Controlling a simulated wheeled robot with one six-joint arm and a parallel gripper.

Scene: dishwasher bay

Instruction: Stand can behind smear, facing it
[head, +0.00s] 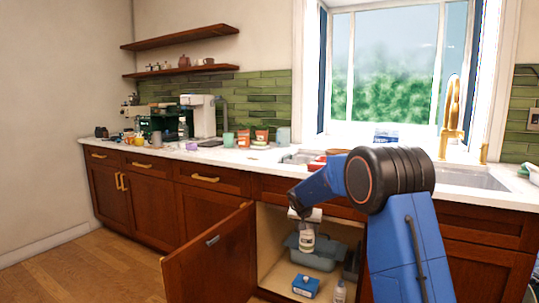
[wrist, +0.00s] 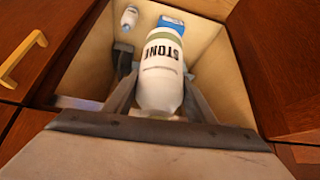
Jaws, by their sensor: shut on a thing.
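My gripper (head: 303,216) is shut on a white can (head: 307,238) in front of the open sink cabinet, above its floor. In the wrist view the can (wrist: 160,82) lies between the two fingers of my gripper (wrist: 160,108). I cannot make out a smear in either view.
The cabinet (head: 262,245) holds a grey-blue bin (head: 297,244), a blue box (head: 305,286) and a small white bottle (head: 339,292). Its open door (head: 213,262) sticks out at left. The white counter (head: 225,157) above carries cups and a coffee machine (head: 201,115).

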